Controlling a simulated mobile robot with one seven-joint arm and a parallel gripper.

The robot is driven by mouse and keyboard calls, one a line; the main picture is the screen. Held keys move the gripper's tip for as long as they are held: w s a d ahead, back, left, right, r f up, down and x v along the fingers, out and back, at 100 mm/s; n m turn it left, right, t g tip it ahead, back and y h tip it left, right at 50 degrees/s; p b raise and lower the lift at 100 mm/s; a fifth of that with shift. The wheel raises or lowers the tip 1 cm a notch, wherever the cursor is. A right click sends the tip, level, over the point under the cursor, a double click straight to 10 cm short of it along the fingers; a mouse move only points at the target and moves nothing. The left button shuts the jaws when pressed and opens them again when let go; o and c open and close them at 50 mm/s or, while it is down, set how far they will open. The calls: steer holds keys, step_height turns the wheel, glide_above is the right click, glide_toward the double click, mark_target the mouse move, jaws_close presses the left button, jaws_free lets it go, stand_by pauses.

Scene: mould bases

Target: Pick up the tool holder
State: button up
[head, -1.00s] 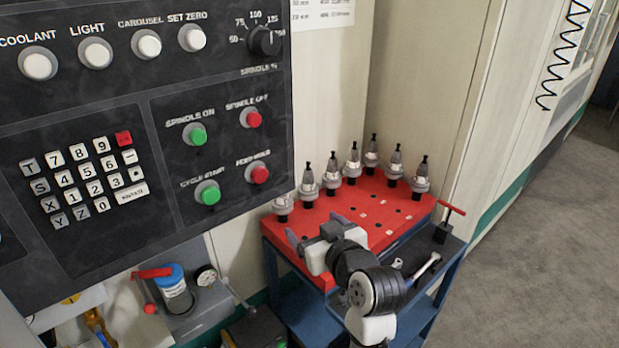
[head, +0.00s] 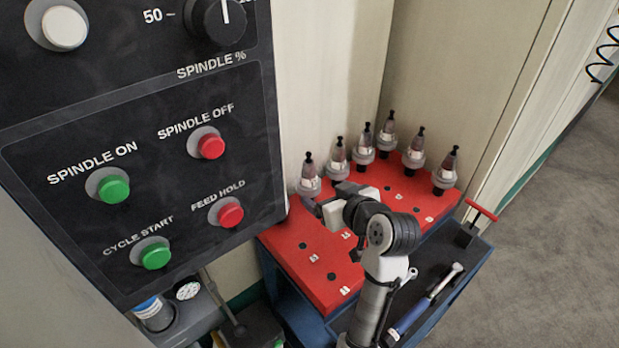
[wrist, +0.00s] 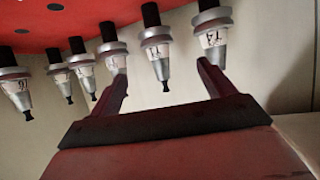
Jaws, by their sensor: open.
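Several tool holders, grey cones with black tips and pale labels, stand upright along the back of a red rack (head: 318,283). The leftmost tool holder (head: 310,178) is closest to my gripper (head: 324,197) in the head view. The gripper is open and empty, just in front of that holder. In the wrist view the picture is inverted, with holders hanging from the red top. The gripper's two dark red fingers (wrist: 162,78) are spread, with a tool holder (wrist: 157,48) appearing between them and another (wrist: 213,40) by the right finger. Contact cannot be told.
A control panel (head: 50,235) fills the left side. Pale machine walls (head: 335,60) stand close behind the rack. Open floor (head: 540,260) is at right.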

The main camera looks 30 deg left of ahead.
mark_target(313, 183)
steer(key=p+x, duration=0.1)
steer(key=x, duration=0.5)
steer(key=shift+a, duration=0.25)
steer(key=shift+w+d+p+x, duration=0.15)
steer(key=shift+p+x, duration=0.35)
steer(key=shift+x, duration=0.9)
steer(key=shift+w+d+p+x, duration=0.15)
steer(key=shift+p+x, duration=0.3)
steer(key=shift+x, duration=0.9)
steer(key=shift+a+f, duration=0.1)
steer(key=shift+c, duration=0.4)
jaws_close()
